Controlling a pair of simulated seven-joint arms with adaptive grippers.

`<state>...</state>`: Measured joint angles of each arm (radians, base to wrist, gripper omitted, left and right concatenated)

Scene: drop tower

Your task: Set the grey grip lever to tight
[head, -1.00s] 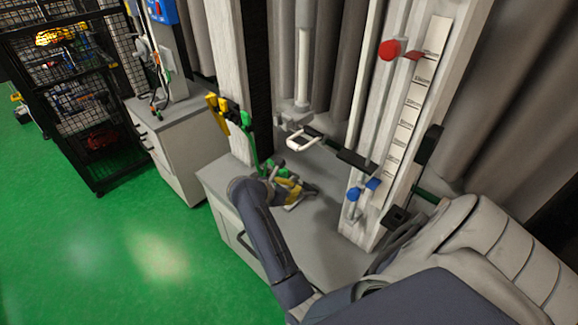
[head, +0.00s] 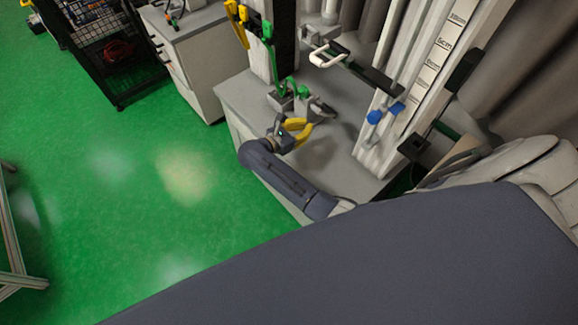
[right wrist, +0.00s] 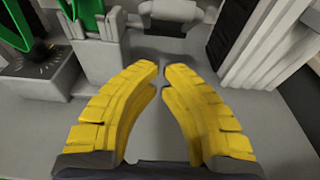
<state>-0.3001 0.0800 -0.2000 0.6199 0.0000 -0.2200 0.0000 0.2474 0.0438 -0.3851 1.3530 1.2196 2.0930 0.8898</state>
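My right gripper (head: 303,130) has yellow fingers and is low over the grey bench top, just in front of a small grey device with green parts. In the right wrist view its fingers (right wrist: 162,70) are apart with nothing between them. Beyond the fingertips is a rounded grey piece (right wrist: 172,11), which may be the grey grip lever; I cannot tell its setting. In the head view, a grey part of the device (head: 318,107) stands just behind the gripper. No contact shows. My left gripper is not in view.
A dial with tick marks (right wrist: 40,55) is at left in the wrist view. Green floor (head: 130,200) is clear at left.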

